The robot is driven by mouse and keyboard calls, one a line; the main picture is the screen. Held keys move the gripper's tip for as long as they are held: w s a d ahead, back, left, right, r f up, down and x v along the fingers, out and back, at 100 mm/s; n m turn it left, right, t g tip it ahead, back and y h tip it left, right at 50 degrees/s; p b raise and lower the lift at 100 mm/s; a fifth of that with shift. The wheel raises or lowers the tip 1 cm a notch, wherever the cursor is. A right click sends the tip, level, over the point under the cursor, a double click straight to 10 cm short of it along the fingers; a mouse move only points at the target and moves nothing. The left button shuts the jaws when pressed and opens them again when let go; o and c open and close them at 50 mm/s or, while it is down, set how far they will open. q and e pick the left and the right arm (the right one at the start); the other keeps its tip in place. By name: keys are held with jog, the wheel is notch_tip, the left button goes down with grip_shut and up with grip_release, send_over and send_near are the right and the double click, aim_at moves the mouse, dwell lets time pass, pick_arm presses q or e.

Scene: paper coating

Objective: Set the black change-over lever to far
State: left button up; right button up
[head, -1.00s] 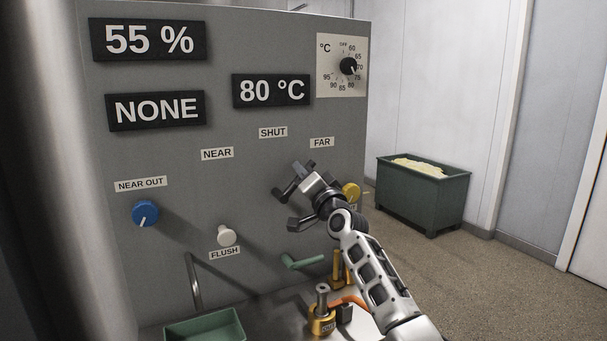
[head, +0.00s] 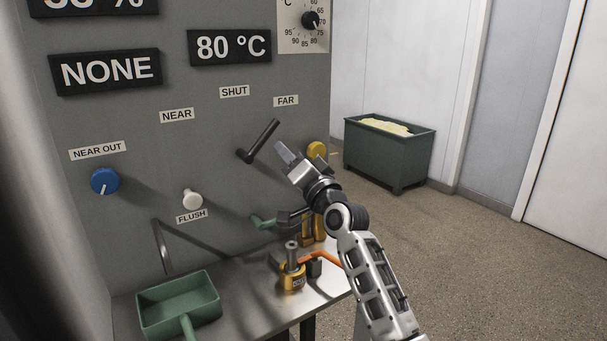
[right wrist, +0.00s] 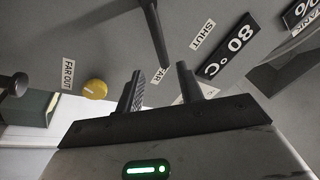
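The black change-over lever (head: 260,140) is on the grey panel below the NEAR, SHUT and FAR labels. It slants up to the right from its pivot, with its free end towards the FAR label (head: 286,101). It also shows as a dark bar in the right wrist view (right wrist: 152,35). My right gripper (head: 283,181) is just below and right of the lever, apart from it in the head view. Its two fingers stand apart with nothing held between them in the right wrist view (right wrist: 163,84). My left gripper is out of view.
A yellow knob (head: 317,150) is close behind my right gripper. A green handle (head: 262,222) and a brass-coloured weight (head: 292,275) are below it. A green scoop (head: 180,305) lies on the metal shelf. A blue knob (head: 104,181) and white flush knob (head: 192,199) are left.

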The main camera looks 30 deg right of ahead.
jog(key=v, duration=0.5)
jog(key=shift+s, duration=0.35)
jog(key=s+a+f+n+g+y, duration=0.1)
jog(key=a+f+n+g, duration=0.15)
jog(key=f, duration=0.35)
jog(key=s+a+f+n+g, duration=0.1)
jog(key=s+a+f, duration=0.15)
jog(key=f, duration=0.35)
jog(key=s+a+f+n+g, duration=0.2)
jog(key=s+a+f+n, duration=0.1)
jog(key=s+f, duration=0.4)
jog(key=s+a+f+n+g+y, duration=0.1)
jog(key=s+a+f+n+g, duration=0.1)
jog(key=s+a+f, duration=0.4)
jog(key=s+a+f+n+g+y, duration=0.1)
jog(key=s+a+f+n+g, duration=0.2)
jog(key=s+f, duration=0.6)
jog(key=shift+s+a+f+n, duration=0.4)
jog(key=shift+a+f, duration=0.25)
jog(key=shift+a, duration=0.4)
